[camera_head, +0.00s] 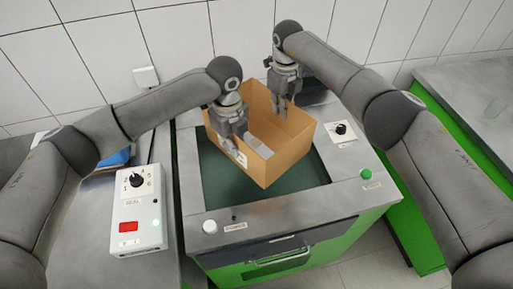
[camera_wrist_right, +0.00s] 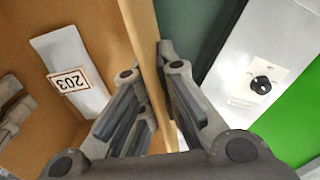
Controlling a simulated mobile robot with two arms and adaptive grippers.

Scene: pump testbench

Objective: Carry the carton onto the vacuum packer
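The open-topped brown carton (camera_head: 285,154) is over the dark green recess in the top of the green and grey machine (camera_head: 270,225), which looks like the vacuum packer. I cannot tell whether the carton's base touches the recess. My left gripper (camera_head: 236,140) is at the carton's left wall and appears shut on it. My right gripper (camera_head: 279,108) is at the far right wall. In the right wrist view, its fingers (camera_wrist_right: 155,95) straddle the wall (camera_wrist_right: 145,50) and appear shut on it. A pale piece labelled 203 (camera_wrist_right: 75,75) lies inside the carton.
The machine top has a white knob (camera_head: 210,226), a green button (camera_head: 366,174) and a dial plate (camera_head: 341,131). A control box (camera_head: 138,215) with a red display stands at the left. Another green-sided bench (camera_head: 470,95) is at the right. A tiled wall is close behind.

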